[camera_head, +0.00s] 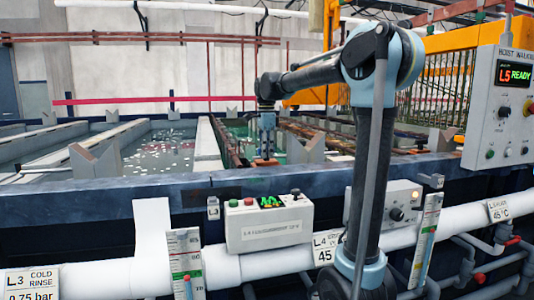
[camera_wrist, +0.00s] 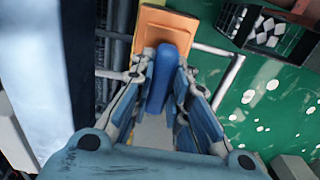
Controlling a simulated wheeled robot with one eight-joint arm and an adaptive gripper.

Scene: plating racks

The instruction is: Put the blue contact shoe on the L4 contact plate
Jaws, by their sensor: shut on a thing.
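My gripper (camera_wrist: 158,95) is shut on the blue contact shoe (camera_wrist: 158,78), a long blue piece between the fingers in the wrist view. An orange-copper plate (camera_wrist: 168,22) lies just beyond and beneath the shoe; it looks like the L4 contact plate, but no label on it is readable. In the head view my gripper (camera_head: 266,145) points down over the tank rim, with a small copper-orange piece (camera_head: 265,162) right below it. The fingers hide most of the shoe there. I cannot tell whether the shoe touches the plate.
A dark blue tank rim (camera_head: 120,192) runs across the front. Green liquid (camera_wrist: 255,100) with floating white bits lies beside the plate, near a dark crate (camera_wrist: 272,30). Grey V-shaped saddles (camera_head: 305,148) flank the gripper. A white control box (camera_head: 268,224) stands before the rim.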

